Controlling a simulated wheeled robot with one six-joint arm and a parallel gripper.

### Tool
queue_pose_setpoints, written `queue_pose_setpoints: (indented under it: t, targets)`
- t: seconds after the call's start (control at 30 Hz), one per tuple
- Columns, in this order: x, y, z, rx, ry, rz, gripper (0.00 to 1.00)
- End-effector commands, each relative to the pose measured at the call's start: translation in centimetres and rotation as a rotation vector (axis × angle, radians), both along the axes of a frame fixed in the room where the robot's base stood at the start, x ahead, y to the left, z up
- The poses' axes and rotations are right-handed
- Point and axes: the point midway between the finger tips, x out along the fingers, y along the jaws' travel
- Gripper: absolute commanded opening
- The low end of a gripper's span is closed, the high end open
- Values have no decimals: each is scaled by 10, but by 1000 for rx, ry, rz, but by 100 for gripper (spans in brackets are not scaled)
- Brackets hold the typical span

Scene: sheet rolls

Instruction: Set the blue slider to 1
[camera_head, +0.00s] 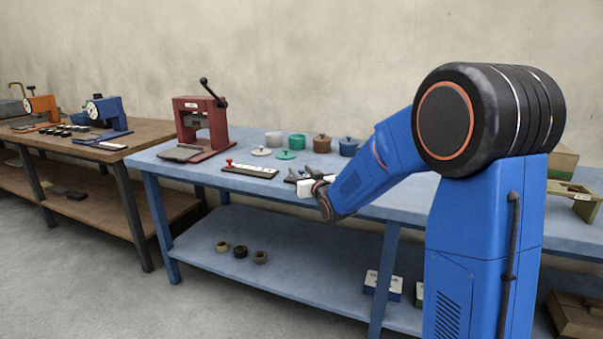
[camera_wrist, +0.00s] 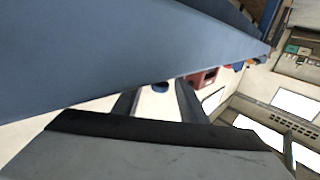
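I cannot make out a blue slider knob in either view. A slider panel with a red knob (camera_head: 229,162) and a pale scale strip (camera_head: 252,171) lies on the blue table. A second dark panel (camera_head: 291,179) lies to its right, partly hidden by my gripper (camera_head: 312,175), so its knob's colour cannot be told. My gripper is at the table's front edge, close to this panel. In the wrist view its two fingers (camera_wrist: 157,104) stand apart with nothing held between them. A small blue thing (camera_wrist: 160,87) shows beyond them.
The blue table (camera_head: 190,173) carries a red lever press (camera_head: 204,125) and several lidded pots, including a blue one (camera_head: 348,147). Rolls and boxes sit on its lower shelf (camera_head: 290,270). A brown table (camera_head: 150,132) at left holds an orange and a blue machine (camera_head: 110,115).

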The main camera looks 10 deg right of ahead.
Motion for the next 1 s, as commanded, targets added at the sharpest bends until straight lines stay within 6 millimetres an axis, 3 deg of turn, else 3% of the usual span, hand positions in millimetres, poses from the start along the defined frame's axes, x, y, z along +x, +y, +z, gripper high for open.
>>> queue_pose_setpoints:
  t: [0.17, 0.7, 1.0]
  targets:
    - [-15, -3, 1, 0, 0, 0, 38]
    - [-114, -19, 0, -1, -1, -1, 38]
    - [-157, -26, 0, -1, -1, -1, 38]
